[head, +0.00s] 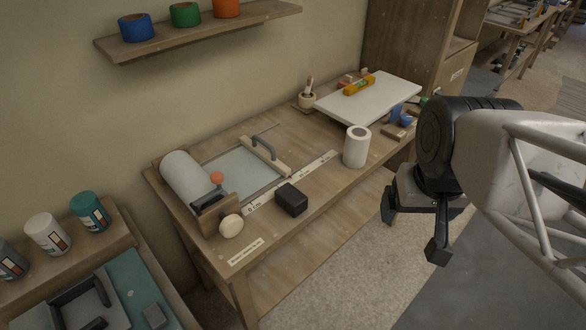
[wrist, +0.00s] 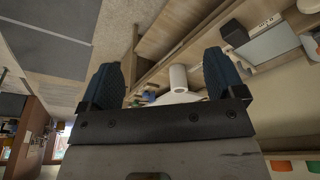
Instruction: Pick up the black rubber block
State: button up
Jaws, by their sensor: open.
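The black rubber block (head: 291,199) lies on the wooden bench near its front edge, in front of the ruler strip. It also shows in the wrist view (wrist: 234,33), just beyond the right-hand finger. My gripper (head: 413,229) hangs in the air to the right of the bench, well apart from the block. In the wrist view my gripper (wrist: 162,80) has its two dark fingers spread wide with nothing between them touching. A white cylinder shows in the gap beyond them.
The white cylinder (head: 357,146) stands on the bench right of the block. A paper roll (head: 186,178) and a board with a handle (head: 241,168) lie left and behind. A white slab (head: 368,97) is at the back right. A shelf (head: 199,34) with tape rolls hangs above.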

jog(key=n+g, duration=0.3)
jog(key=n, duration=0.6)
send_over(291, 194)
jog(key=f, duration=1.6)
jog(key=shift+d+f, duration=0.15)
jog(key=shift+d, duration=0.05)
jog(key=shift+w+a+f, duration=0.1)
jog(key=shift+a+f, duration=0.1)
jog(key=shift+a, duration=0.05)
jog(key=shift+f, duration=0.1)
jog(key=shift+f, duration=1.2)
jog(key=shift+f, duration=0.1)
jog(key=shift+d+f, duration=0.1)
jog(key=shift+f, duration=2.45)
